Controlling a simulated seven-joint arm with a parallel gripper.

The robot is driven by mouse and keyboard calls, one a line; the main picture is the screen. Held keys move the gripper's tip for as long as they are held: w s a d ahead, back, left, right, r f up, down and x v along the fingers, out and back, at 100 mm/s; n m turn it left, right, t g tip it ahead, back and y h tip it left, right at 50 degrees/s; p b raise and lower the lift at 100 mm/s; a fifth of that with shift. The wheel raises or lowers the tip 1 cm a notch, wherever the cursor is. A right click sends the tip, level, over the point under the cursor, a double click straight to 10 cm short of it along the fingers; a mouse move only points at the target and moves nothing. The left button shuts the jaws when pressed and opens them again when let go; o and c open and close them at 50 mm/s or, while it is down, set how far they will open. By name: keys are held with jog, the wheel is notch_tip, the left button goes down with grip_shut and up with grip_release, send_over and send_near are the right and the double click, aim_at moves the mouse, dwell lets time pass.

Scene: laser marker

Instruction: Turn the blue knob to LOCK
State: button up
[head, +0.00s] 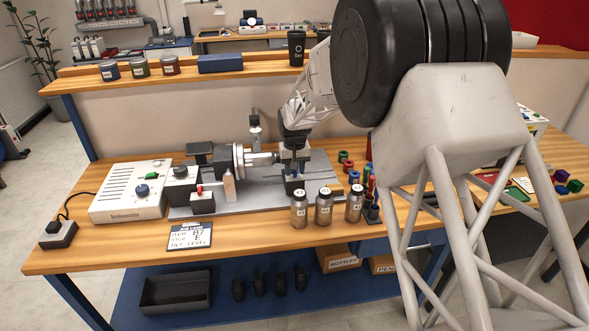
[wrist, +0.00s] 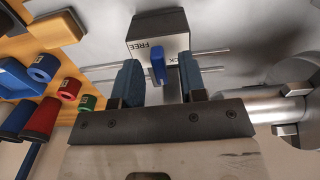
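The blue knob (wrist: 157,66) is a short upright bar in the wrist view, on the front of a dark block (wrist: 157,22) with a pale label face. Gaps show between the knob and both fingers. In the head view my gripper (head: 294,172) is low over the grey fixture plate (head: 262,192); the knob cannot be made out clearly there.
Three bottles (head: 324,208) stand on the bench front, near the gripper. A metal cylinder (wrist: 275,110) lies right of the gripper in the wrist view. Coloured rings (wrist: 68,90) lie to its left. A white control box (head: 132,192) stands at the bench's left.

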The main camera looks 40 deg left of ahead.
jog(key=shift+r, duration=3.9)
jog(key=shift+r, duration=0.1)
notch_tip(320, 180, up, 7)
